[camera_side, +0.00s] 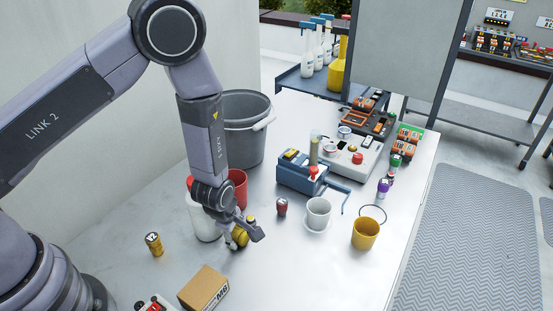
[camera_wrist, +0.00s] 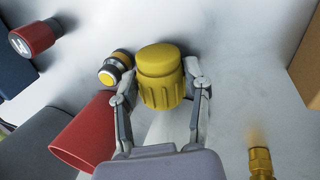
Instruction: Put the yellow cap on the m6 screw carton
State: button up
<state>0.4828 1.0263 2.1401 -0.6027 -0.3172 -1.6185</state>
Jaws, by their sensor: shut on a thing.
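My gripper (camera_wrist: 161,100) is shut on the yellow cap (camera_wrist: 160,75), a ribbed yellow piece with a smooth round top, held between the two fingers. In the side view the cap (camera_side: 240,236) shows under my gripper, partly covered by the fingers; its height above the table is hard to tell. The m6 screw carton (camera_side: 204,290) is a brown cardboard box marked M6 at the bottom of the side view, to the lower left of my gripper and apart from it. A brown edge at the right of the wrist view (camera_wrist: 306,60) looks like this carton.
A brass cylinder (camera_side: 154,244) stands left of my gripper. A white container (camera_side: 203,218) and red cup (camera_side: 236,186) stand close behind it, before a grey bucket (camera_side: 243,135). A red-topped device (camera_side: 154,303) sits left of the carton. The tabletop right of the carton is clear.

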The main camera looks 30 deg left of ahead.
notch_tip(320, 180, up, 9)
jog(key=shift+r, duration=0.2)
jog(key=shift+w+r, duration=0.15)
jog(key=shift+r, duration=0.05)
jog(key=w+a+r+m+g+h, duration=0.1)
jog(key=w+a+r+m+h, duration=0.1)
jog(key=a+r+m, duration=0.35)
jog(key=w+a+r+m+g+h, duration=0.1)
jog(key=w+a+r+m, duration=0.15)
jog(key=a+m, duration=0.5)
jog(key=s+a+m+g+h, duration=0.1)
jog(key=s+a+m+g, duration=0.15)
jog(key=m, duration=0.45)
jog(key=n+t+h, duration=0.3)
jog(key=n+h, duration=1.1)
jog(key=n, duration=0.7)
send_over(197, 284)
notch_tip(197, 284, down, 6)
jog(key=shift+t, duration=0.25)
jog(key=shift+f, duration=3.9)
